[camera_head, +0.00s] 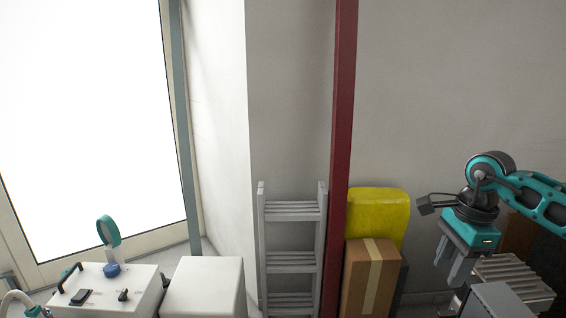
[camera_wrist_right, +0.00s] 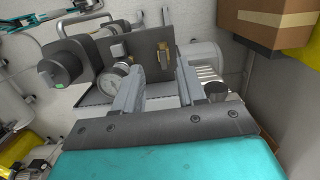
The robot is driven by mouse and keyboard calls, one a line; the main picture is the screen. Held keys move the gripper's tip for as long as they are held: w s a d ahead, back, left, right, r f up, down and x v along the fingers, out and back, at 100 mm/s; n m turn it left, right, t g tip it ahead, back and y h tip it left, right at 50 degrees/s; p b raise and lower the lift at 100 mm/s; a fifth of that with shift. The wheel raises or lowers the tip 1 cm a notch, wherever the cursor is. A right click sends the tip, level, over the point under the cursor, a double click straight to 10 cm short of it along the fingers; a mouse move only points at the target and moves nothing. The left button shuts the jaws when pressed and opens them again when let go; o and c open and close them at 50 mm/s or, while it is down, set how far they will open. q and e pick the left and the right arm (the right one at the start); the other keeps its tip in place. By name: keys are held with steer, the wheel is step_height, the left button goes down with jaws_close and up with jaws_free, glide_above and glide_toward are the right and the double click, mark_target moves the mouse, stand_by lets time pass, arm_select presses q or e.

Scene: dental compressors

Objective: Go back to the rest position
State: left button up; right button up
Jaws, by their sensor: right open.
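My right gripper (camera_head: 452,266) hangs from the teal and grey right arm at the right of the head view, fingers pointing down. In the right wrist view its two grey fingers (camera_wrist_right: 157,88) stand apart, and I see nothing clamped between them. Beyond the fingers in that view is compressor equipment (camera_wrist_right: 150,48) with a dark panel, and a round pressure gauge (camera_wrist_right: 114,82) shows beside the left finger. I cannot tell whether the fingers touch any of it. My left gripper is not in view.
A cardboard box (camera_head: 364,280) and a yellow object (camera_head: 380,208) stand left of the right gripper. A red post (camera_head: 341,130) and grey ladder-like rack (camera_head: 292,262) are farther left. A white machine (camera_head: 135,292) and white cabinet (camera_head: 205,287) fill the lower left.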

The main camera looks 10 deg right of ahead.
steer(key=s+a+r+m+t+y+p, duration=0.15)
steer(key=a+m+t+y, duration=0.25)
steer(key=a+m+y, duration=0.8)
steer(key=s+a+r+m+t+y+p, duration=0.15)
steer(key=a+m+t+y+p, duration=0.3)
steer(key=a, duration=1.35)
steer(key=s+d+f+m+t+h, duration=0.1)
steer(key=d+f+m+t+h, duration=0.35)
steer(key=m, duration=0.75)
steer(key=s+d+f+m+t+h, duration=0.1)
steer(key=d+f+m+t+h, duration=0.15)
steer(key=f+m+h, duration=0.75)
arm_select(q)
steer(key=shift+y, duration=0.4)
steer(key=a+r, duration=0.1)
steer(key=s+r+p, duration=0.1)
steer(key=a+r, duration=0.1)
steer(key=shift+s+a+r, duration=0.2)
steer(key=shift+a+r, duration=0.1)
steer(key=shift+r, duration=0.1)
arm_select(e)
steer(key=s+d+f+m+g, duration=0.2)
steer(key=s+m, duration=0.3)
steer(key=m, duration=0.1)
steer(key=s+d+f+m+g+h, duration=0.1)
steer(key=s+f+m+g, duration=0.2)
steer(key=s+m, duration=0.2)
steer(key=shift+s+d+f+m, duration=0.25)
steer(key=shift+d+m, duration=0.15)
steer(key=shift+m, duration=0.05)
